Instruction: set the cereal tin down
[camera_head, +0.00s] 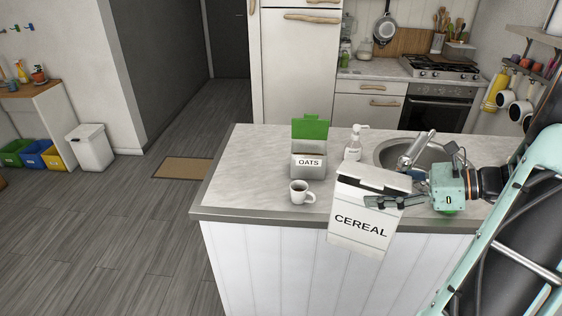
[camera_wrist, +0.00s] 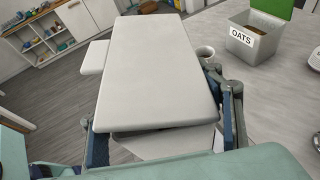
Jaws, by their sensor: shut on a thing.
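The cereal tin (camera_head: 358,230) is a white box with a grey-white lid and the word CEREAL on its front. My gripper (camera_head: 385,202) is shut on it near its top, reaching in from the right. The tin hangs over the front edge of the counter (camera_head: 245,190) in the head view, and its lower part covers some of the white panelling. Whether its base touches anything cannot be seen. In the wrist view the tin's pale lid (camera_wrist: 160,65) fills the middle, with a finger on each side.
On the counter, an oats tin (camera_head: 309,165) with a raised green lid stands behind a mug (camera_head: 300,192) of dark liquid. A soap bottle (camera_head: 354,145) and a sink (camera_head: 390,150) with a tap are farther back. The counter's left part is clear.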

